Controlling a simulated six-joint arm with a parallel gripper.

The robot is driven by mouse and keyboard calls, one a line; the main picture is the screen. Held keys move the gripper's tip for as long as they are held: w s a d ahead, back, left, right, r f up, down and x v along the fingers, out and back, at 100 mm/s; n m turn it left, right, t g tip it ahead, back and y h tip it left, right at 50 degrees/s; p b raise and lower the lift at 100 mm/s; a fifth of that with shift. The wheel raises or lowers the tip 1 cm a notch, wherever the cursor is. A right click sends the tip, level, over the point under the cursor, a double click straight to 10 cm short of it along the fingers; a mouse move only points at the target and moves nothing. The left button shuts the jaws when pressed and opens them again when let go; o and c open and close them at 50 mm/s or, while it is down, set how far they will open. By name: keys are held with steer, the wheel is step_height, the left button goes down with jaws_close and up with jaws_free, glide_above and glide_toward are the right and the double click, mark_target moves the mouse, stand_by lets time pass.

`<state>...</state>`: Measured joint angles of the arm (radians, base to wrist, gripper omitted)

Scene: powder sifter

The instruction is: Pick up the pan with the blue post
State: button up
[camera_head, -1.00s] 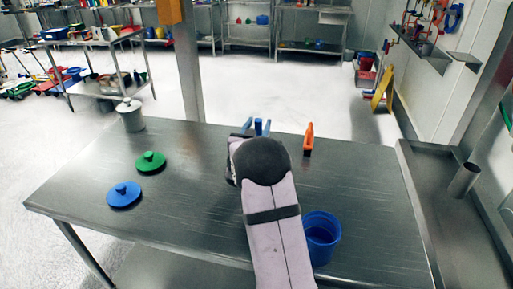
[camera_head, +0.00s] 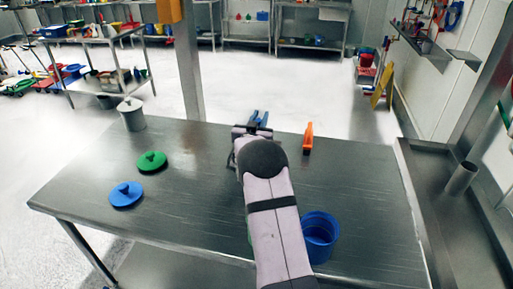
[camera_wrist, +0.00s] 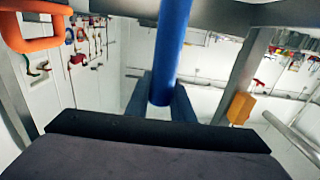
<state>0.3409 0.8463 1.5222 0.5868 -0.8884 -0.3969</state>
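My gripper (camera_head: 258,118) is at the far edge of the metal table, partly hidden by my arm in the head view. In the wrist view a blue post (camera_wrist: 171,45) comes down from the top of the picture between the two fingers of my gripper (camera_wrist: 161,98). Both fingers lie close against the post's sides, and the gripper looks shut on it. The pan itself cannot be made out in either view; my arm hides that part of the table in the head view.
An orange upright object (camera_head: 308,138) stands right of my gripper. A blue bucket (camera_head: 319,236) stands right of my arm.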

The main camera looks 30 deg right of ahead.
jaws_close()
stand_by(1.0)
steer(key=shift+w+r, duration=0.1)
steer(key=shift+r, duration=0.1)
